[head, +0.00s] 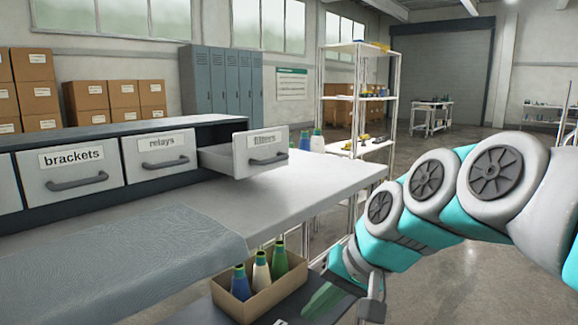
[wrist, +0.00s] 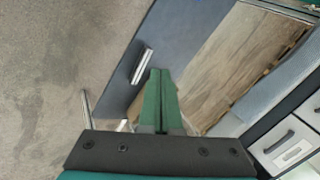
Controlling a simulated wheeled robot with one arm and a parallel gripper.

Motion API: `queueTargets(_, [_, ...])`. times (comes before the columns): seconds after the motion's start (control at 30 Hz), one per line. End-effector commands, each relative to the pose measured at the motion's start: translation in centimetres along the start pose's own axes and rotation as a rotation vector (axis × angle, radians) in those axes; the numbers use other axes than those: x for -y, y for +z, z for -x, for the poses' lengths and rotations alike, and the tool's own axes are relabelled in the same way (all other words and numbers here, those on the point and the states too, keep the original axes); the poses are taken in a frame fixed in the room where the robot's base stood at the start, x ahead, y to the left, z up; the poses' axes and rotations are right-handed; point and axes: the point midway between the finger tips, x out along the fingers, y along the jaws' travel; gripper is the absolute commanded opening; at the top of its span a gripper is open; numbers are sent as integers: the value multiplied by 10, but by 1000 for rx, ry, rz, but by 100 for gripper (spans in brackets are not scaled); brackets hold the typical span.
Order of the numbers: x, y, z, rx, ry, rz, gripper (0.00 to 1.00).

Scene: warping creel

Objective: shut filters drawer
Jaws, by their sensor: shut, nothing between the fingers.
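The filters drawer (head: 262,150) stands pulled out from the dark drawer unit on the bench in the head view, at the right end of the row. Its front carries a "filters" label and a grey bar handle (head: 267,159). The relays drawer (head: 160,156) and brackets drawer (head: 77,173) beside it are shut. My gripper (wrist: 161,72) shows in the wrist view with its green fingers together and empty. It is apart from the filters drawer. A drawer front (wrist: 288,144) shows at the right of the wrist view; its label cannot be read.
The grey bench top (head: 300,185) lies in front of the drawers, with a grey cloth-like mat (head: 120,265) at its near left. Open shelving (head: 358,98) stands behind; floor is free at right.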

Motion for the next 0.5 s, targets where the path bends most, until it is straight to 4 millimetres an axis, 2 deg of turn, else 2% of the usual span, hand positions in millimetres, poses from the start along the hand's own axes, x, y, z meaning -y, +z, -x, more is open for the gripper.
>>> queueTargets(0.07, [23,-33,5,-43,-99,-35,0])
queueTargets(0.1, [37,-51,13,-70,-156,-58,0])
queueTargets(0.23, [70,-112,42,-142,-346,-153,0])
queueTargets(0.37, [84,-171,77,-207,-522,-259,0])
queueTargets(0.5, [83,-219,109,-259,-663,-356,0])
